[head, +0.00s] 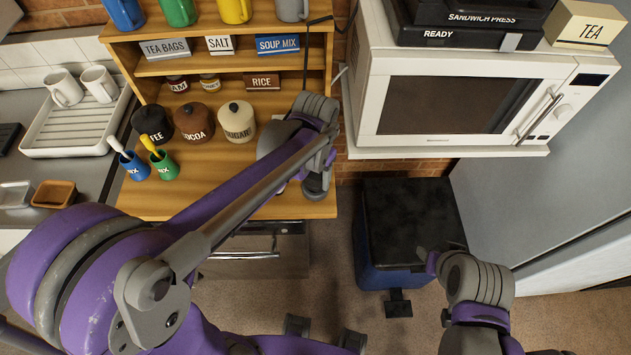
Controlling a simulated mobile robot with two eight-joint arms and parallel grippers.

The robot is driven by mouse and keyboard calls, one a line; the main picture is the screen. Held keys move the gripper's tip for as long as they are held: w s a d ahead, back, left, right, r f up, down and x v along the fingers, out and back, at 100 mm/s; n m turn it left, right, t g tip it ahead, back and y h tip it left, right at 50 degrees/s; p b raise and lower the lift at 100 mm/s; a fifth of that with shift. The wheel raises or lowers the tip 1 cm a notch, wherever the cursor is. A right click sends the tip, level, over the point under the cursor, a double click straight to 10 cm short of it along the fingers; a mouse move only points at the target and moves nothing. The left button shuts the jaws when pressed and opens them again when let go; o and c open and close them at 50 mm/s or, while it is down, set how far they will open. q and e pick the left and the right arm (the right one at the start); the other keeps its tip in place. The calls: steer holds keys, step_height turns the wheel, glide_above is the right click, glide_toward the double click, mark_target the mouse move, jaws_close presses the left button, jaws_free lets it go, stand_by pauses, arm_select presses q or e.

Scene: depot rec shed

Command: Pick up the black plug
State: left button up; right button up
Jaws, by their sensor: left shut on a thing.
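I cannot make out the black plug. A thin black cord (306,62) hangs down the right part of the wooden shelf and passes out of sight behind my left wrist. My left gripper (318,183) is over the right end of the wooden counter, in front of the shelf. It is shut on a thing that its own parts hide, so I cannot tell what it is. My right gripper (428,262) is low at the right, near the black-topped blue box.
The wooden shelf (205,95) holds mugs, labelled boxes and jars. Lidded canisters, including sugar (238,122), stand left of my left gripper. A white microwave (450,95) carries a black sandwich press (470,22) and a tea box (588,25). The blue box (405,215) stands below it.

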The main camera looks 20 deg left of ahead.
arm_select(q)
steer(key=c, duration=0.5)
step_height(320, 180, up, 10)
steer(key=shift+r+p, duration=0.1)
steer(key=shift+p, duration=0.2)
